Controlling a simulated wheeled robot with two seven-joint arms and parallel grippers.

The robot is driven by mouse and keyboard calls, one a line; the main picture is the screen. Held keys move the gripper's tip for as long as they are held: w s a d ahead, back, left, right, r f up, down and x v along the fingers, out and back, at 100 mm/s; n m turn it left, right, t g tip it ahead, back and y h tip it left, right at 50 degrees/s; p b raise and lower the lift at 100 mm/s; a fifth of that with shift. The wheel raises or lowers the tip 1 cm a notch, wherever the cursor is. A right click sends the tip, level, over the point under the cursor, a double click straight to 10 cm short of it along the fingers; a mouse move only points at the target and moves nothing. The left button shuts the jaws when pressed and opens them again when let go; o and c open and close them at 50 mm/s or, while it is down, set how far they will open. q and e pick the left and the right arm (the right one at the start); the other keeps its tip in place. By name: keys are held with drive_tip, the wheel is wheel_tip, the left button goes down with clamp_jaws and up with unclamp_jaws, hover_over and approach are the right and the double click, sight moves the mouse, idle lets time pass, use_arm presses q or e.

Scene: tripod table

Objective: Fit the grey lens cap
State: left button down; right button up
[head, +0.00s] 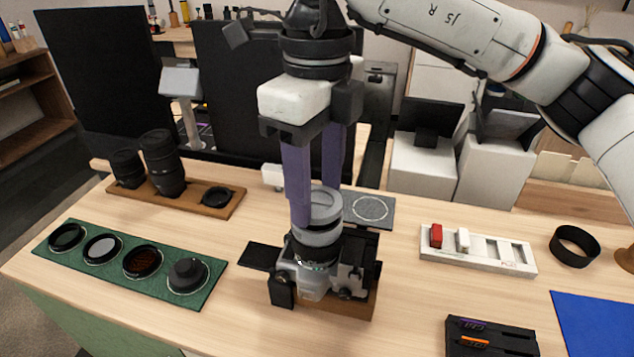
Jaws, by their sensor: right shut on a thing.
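A camera (305,277) sits on a wooden block (352,304) in the middle of the table, its lens (316,249) pointing up. My right gripper (317,208), with purple fingers, reaches down from above over the lens. It is shut on the grey lens cap (326,203), a round grey disc that is partly hidden by the near finger. The cap is at the top of the lens; I cannot tell whether it touches or is seated. My left gripper is not in view.
A green tray (214,271) with several round filters lies at left. A wooden tray (228,208) with lenses stands behind it. A dark pad (383,216) with a circle lies behind the camera. A white holder (480,258), black ring (575,246), black case (490,340) and blue mat (597,322) are at right.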

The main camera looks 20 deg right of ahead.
drive_tip(key=shift+f+b, duration=0.55)
drive_tip(key=shift+f, duration=0.15)
idle(1.3)
drive_tip(key=o, duration=1.5)
drive_tip(key=shift+c, duration=0.2)
drive_tip(key=shift+r, duration=0.2)
drive_tip(key=shift+r+p, duration=2.45)
drive_tip(key=shift+r, duration=0.95)
